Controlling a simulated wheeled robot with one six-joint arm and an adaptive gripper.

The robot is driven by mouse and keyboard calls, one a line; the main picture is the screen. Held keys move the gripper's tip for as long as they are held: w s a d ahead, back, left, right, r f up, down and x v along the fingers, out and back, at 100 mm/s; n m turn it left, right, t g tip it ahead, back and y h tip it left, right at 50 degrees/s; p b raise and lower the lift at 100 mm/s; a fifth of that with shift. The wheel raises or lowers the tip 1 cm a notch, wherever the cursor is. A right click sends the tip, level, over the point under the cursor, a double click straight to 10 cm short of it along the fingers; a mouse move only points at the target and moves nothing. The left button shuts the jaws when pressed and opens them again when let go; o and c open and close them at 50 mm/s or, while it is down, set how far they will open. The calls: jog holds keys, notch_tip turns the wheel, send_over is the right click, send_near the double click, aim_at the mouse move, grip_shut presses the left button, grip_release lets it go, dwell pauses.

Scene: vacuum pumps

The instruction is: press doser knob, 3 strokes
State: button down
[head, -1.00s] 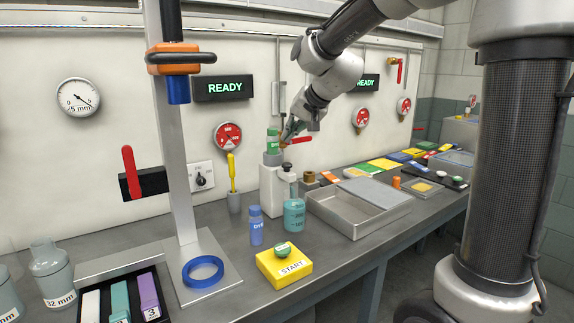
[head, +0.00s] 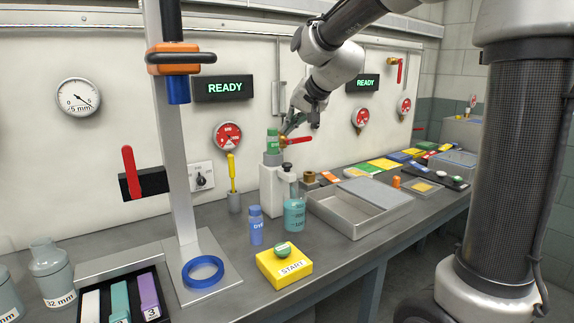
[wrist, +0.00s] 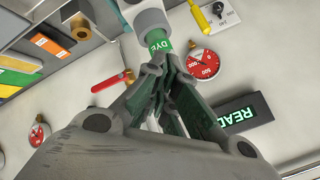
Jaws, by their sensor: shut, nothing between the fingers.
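The likely doser is a flask of teal liquid (head: 294,213) with a dark knob (head: 286,168) on top. It stands on the bench beside a white stand (head: 270,187). A green DYE vial (head: 272,143) sits upright on top of this stand and also shows in the wrist view (wrist: 158,40). My gripper (head: 286,127) is shut and empty, above and beside the green vial and higher than the dark knob. In the wrist view its fingertips (wrist: 166,58) are together close to the vial; I cannot tell whether they touch it.
A red-handled valve (head: 297,140) on the wall is close behind my gripper. A blue DYE vial (head: 256,226) and a yellow START box (head: 284,267) stand in front. A metal tray (head: 340,218) lies to the right. A post (head: 172,130) rises at left.

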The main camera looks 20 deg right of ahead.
aim_at(287, 165)
jog(key=shift+r, duration=0.9)
jog(key=shift+f, duration=4.45)
jog(key=shift+f, duration=0.4)
jog(key=shift+f, duration=0.7)
jog(key=shift+r, duration=1.15)
